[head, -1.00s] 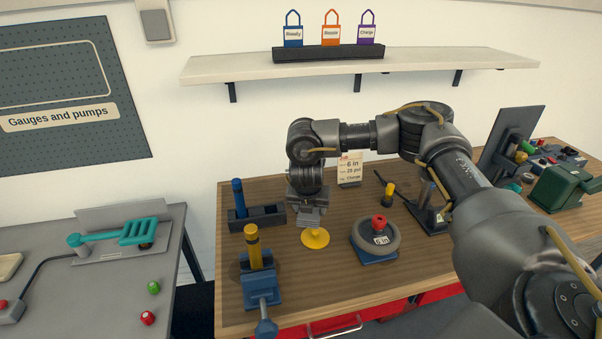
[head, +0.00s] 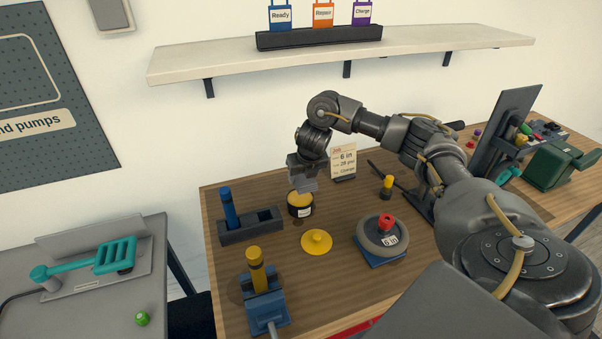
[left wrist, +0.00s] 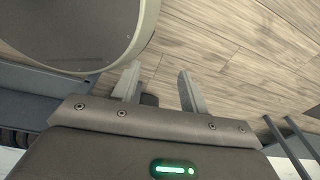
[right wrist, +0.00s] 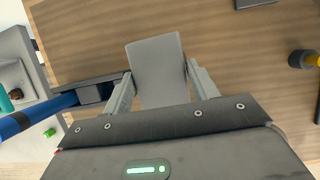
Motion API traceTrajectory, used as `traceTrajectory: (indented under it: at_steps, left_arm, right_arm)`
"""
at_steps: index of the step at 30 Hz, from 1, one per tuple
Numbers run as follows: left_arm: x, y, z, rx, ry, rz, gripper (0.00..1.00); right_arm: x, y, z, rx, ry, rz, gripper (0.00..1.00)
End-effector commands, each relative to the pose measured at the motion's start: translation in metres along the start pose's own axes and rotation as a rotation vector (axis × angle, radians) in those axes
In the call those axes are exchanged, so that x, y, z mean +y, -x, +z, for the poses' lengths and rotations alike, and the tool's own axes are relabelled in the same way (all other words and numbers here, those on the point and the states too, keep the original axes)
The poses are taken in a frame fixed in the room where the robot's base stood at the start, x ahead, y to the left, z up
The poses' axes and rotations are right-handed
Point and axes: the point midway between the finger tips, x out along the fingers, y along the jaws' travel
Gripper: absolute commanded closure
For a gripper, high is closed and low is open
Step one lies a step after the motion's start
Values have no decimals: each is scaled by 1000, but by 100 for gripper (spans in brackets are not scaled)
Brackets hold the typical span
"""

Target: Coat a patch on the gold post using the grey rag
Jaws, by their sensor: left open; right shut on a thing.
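My right gripper (head: 304,170) is shut on the grey rag (right wrist: 158,68), a flat grey piece reaching out between the fingers. It is at an open dark tin (head: 301,210) with a yellow top, behind the post; whether the rag touches the tin I cannot tell. A round yellow lid (head: 316,242) lies in front of the tin. My left gripper (left wrist: 160,88) is open and empty above the floor, outside the head view.
A blue post (head: 228,207) stands in a dark holder left of the tin. A wheel with a red knob (head: 386,222) sits right of the lid. A job card (head: 343,162) stands behind. Bench space between vise and wheel is mostly clear.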

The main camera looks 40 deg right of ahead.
Motion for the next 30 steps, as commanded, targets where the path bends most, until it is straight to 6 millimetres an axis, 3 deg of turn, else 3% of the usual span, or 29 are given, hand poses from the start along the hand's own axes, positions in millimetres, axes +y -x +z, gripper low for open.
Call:
traceTrajectory:
  at_steps: [3, 6, 8, 16, 30]
  left_arm:
    - [5, -8, 26, -34, 0, 5, 56]
    - [7, -16, 37, -49, 0, 7, 56]
    - [6, -23, 35, -46, 0, 7, 56]
    - [0, -53, -6, 17, 0, -1, 56]
    - [4, -57, 17, -16, -1, 3, 56]
  right_arm:
    - [3, -11, -2, 2, 1, 1, 60]
    - [3, -20, -6, 3, 1, 1, 60]
    - [2, -25, -8, 3, -1, 0, 60]
    - [-1, -50, -20, 3, -4, -1, 60]
    - [-1, -55, -22, 3, -4, -1, 60]
